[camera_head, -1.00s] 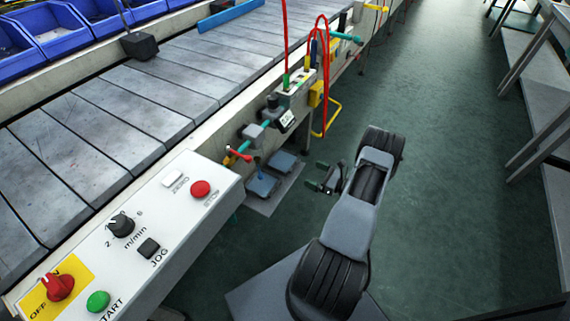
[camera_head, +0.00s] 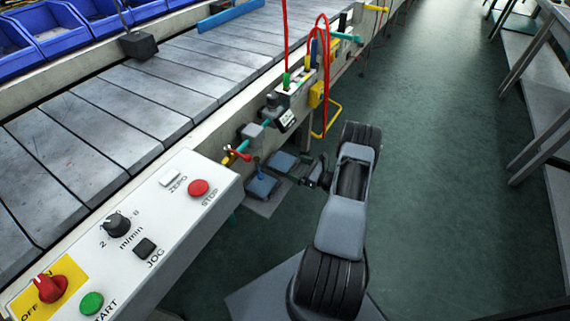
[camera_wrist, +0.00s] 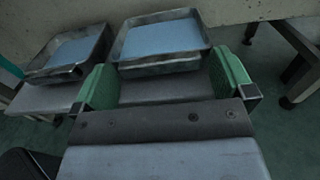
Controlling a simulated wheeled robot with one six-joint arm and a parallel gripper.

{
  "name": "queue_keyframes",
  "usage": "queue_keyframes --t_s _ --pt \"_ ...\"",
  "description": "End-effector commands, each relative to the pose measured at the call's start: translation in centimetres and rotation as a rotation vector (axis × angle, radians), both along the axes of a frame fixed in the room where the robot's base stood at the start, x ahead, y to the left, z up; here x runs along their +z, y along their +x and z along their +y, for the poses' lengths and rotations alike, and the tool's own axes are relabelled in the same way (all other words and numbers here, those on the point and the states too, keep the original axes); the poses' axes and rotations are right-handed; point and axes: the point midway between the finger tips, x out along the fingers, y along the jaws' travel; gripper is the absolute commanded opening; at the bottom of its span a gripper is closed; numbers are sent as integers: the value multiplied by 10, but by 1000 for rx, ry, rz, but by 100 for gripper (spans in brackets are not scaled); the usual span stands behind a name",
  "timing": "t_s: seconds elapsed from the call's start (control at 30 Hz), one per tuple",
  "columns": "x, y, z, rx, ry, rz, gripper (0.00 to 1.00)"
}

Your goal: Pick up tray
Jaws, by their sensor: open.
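Two shallow metal trays with blue insides lie low beside the conveyor. In the wrist view one tray (camera_wrist: 160,65) is straight ahead of my gripper (camera_wrist: 168,82), and the other tray (camera_wrist: 52,75) is to its left. My gripper's green-padded fingers are spread wide and empty. The tray ahead lies just beyond the fingertips, roughly between them in the picture; I see no grip on it. In the head view the near tray (camera_head: 262,187) and far tray (camera_head: 283,162) show as small blue squares, with my gripper (camera_head: 314,174) just to their right.
The trays rest on a grey plate (camera_wrist: 45,97). The conveyor (camera_head: 130,105) with its control panel (camera_head: 140,240) runs along the left. A yellow bar (camera_head: 334,120) and red hoses hang from its side. Green floor (camera_head: 430,170) is free to the right, before a grey bench (camera_head: 545,100).

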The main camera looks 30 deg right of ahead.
Motion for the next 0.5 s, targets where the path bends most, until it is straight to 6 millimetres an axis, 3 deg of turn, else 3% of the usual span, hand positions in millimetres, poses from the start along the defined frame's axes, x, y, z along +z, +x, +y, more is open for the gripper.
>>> queue_keyframes --t_s 0.5 --pt "0 0 0 0 0 0 57"
